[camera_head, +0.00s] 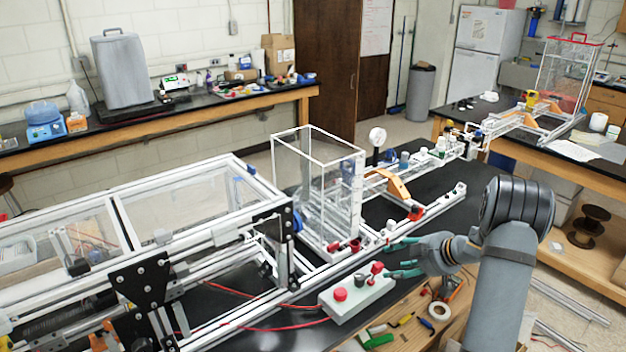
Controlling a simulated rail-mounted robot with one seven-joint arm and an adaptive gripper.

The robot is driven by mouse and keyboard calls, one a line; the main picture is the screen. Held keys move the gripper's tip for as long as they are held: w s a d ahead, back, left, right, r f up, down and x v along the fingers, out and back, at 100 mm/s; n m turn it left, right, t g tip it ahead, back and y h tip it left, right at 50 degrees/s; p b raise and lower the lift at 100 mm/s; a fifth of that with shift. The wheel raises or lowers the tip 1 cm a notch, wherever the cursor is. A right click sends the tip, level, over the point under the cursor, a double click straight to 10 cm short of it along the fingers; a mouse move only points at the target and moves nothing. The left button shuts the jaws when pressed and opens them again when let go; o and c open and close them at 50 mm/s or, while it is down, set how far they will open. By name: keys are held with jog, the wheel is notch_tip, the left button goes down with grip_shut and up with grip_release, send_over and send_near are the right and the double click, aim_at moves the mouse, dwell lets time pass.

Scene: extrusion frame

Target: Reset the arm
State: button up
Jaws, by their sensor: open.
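My arm (503,255) rises at the right of the head view and bends at a dark ribbed joint. Its forearm points left. My gripper (397,259) is at the end, with its two teal fingers apart and nothing visible between them. It is near a white control box (357,297) with red buttons. In the picture the lower finger lies close to the right red knob; I cannot tell whether they touch.
An aluminium extrusion frame (150,215) with clear panels fills the left. A clear tank (318,190) stands behind the control box. Tape and small tools lie on a wooden surface (400,338) below my gripper. Red cables run along the black bench.

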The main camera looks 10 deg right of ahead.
aim_at(377, 266)
jog(key=x, duration=1)
jog(key=shift+s+d+r, duration=0.1)
